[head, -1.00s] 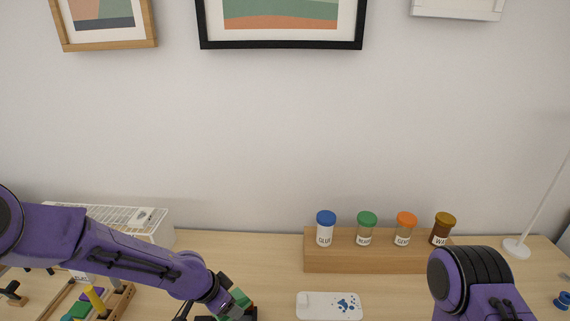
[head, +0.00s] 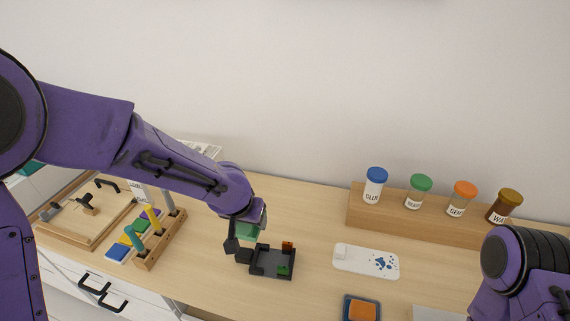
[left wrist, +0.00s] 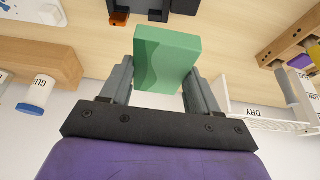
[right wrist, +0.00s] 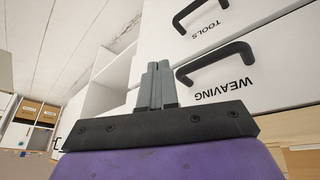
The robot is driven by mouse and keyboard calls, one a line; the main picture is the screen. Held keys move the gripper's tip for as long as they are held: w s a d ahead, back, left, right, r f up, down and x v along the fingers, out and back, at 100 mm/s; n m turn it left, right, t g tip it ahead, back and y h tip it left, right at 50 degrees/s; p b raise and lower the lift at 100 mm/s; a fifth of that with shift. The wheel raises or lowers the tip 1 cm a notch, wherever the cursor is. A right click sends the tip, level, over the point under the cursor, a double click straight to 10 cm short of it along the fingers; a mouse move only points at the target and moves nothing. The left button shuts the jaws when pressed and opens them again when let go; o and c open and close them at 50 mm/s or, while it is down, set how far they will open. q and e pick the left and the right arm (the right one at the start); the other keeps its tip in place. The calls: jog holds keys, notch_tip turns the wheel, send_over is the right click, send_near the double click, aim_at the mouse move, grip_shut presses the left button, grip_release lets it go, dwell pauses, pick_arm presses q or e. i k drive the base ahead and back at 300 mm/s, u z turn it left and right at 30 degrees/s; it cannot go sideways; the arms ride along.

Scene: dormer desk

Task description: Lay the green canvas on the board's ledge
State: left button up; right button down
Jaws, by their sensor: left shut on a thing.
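The green canvas (left wrist: 168,58), a small block with a darker green wavy patch, is between the fingers of my left gripper (left wrist: 160,82), which is shut on it. In the head view, the canvas (head: 248,232) hangs above the desk, just behind the black tray; the arm partly hides it. A wooden board (head: 72,222) with black fittings lies at the far left; I cannot tell whether it has the ledge. My right gripper (right wrist: 157,85) is shut and empty, in front of white drawers; only its arm shows in the head view.
The black tray (head: 268,269) holds small orange and green pieces. A wooden rack (head: 160,240) with tools and coloured blocks stands left. A wooden block with jars (head: 420,219), a white palette (head: 352,262) and an orange pad (head: 362,309) are right. Bare desk lies between.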

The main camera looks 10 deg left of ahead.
aim_at(78, 226)
jog(key=z, duration=2.55)
jog(key=k, duration=0.6)
jog(key=u, duration=1.6)
jog(key=i, duration=0.5)
jog(key=u, duration=0.05)
